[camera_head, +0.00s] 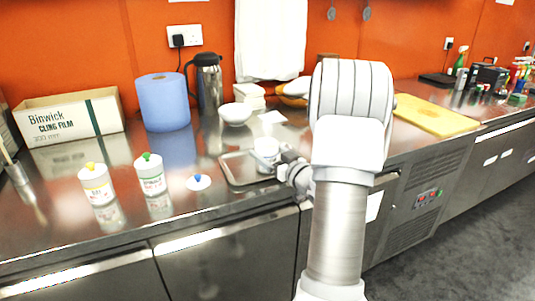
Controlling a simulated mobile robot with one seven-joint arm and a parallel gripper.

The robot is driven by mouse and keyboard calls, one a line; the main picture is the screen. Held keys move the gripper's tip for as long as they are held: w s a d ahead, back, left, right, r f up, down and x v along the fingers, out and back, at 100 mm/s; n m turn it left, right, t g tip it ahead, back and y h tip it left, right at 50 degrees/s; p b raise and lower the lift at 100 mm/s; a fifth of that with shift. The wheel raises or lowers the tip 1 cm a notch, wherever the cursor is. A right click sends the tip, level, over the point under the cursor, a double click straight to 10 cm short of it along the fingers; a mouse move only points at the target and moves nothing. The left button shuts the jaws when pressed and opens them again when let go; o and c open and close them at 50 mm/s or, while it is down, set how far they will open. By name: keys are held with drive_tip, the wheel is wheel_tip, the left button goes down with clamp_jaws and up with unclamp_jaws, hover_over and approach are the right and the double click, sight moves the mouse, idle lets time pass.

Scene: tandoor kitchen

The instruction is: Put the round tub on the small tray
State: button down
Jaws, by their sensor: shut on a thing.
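The round tub (266,146) is white and sits upright between the fingers of my gripper (268,160). My gripper is shut on it. The small tray (228,170) is a shallow metal tray on the steel counter, near its front edge. The tub and gripper are over the right part of the tray, which my arm partly covers. I cannot tell whether the tub's base touches the tray.
Two white bottles, one with a yellow top (97,185) and one with a green top (150,176), and a blue-topped white item (198,182) stand left of the tray. Behind are a white bowl (235,114), a flask (208,84), a blue roll (163,103) and a cling film box (70,117).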

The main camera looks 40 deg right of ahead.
drive_tip(key=shift+f, duration=0.2)
unclamp_jaws()
drive_tip(key=shift+s+r, duration=0.15)
drive_tip(key=shift+r, duration=0.15)
drive_tip(key=s+p, duration=0.1)
drive_tip(key=s, duration=1)
drive_tip(key=shift+s+a, duration=0.25)
drive_tip(key=shift+s, duration=0.1)
drive_tip(key=shift+w, duration=0.1)
